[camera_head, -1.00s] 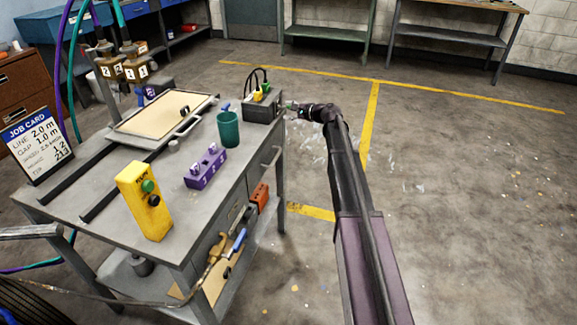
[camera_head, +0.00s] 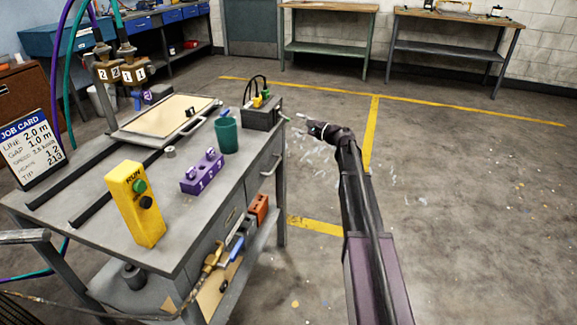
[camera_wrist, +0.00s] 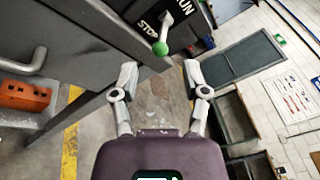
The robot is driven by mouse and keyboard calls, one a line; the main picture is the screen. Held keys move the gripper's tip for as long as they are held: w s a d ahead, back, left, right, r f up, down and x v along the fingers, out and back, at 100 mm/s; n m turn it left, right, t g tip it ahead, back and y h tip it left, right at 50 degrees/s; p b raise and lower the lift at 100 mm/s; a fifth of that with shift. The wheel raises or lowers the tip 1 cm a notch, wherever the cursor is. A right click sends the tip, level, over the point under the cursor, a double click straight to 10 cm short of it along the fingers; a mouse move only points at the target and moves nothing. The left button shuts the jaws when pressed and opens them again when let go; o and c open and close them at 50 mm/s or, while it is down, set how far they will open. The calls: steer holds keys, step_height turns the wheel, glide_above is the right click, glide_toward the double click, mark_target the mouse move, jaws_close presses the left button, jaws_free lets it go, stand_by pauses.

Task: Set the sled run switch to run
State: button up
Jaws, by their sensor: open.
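The sled run switch is a lever with a green tip (camera_wrist: 160,48) on a dark box (camera_wrist: 186,28), in the wrist view. The STOP label is left of the lever and RUN right of it. The lever's tip hangs toward me, nearer the STOP label. In the head view the dark box (camera_head: 261,115) sits at the cart's far right corner. My gripper (camera_wrist: 160,68) is open and empty, its two fingers spread either side of the line to the green tip, apparently not touching it. In the head view it is small, right of the box (camera_head: 301,120).
The grey cart (camera_head: 95,225) carries a yellow RUN button box (camera_head: 135,202), a purple block (camera_head: 202,175), a green cup (camera_head: 227,133) and a tray (camera_head: 165,118). An orange object (camera_wrist: 25,96) is beside a drawer handle (camera_wrist: 25,62). The floor on the right is clear.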

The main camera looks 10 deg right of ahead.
steer(key=v, duration=0.9)
steer(key=s+a+r+n+g+h+p, duration=0.1)
steer(key=s+a+n+g+h+p, duration=0.1)
steer(key=s+a+n+g+p, duration=0.3)
steer(key=s+a+r+n+g+h+p, duration=0.1)
steer(key=s+a+n+g+h+p, duration=0.2)
steer(key=s+a+p, duration=0.7)
steer(key=shift+s+a+n+g+h+p, duration=0.35)
steer(key=shift+s+n+g+p, duration=0.85)
steer(key=shift+s+n, duration=1.1)
steer(key=shift+s+m, duration=0.4)
steer(key=shift+c, duration=0.8)
steer(key=s+d+f+n+g+h, duration=0.1)
steer(key=s+f+n+g+h, duration=0.2)
steer(key=s, duration=1)
steer(key=shift+s+d+f+n+h, duration=0.15)
steer(key=shift+s+d+n+h, duration=0.15)
steer(key=shift+n+h, duration=1)
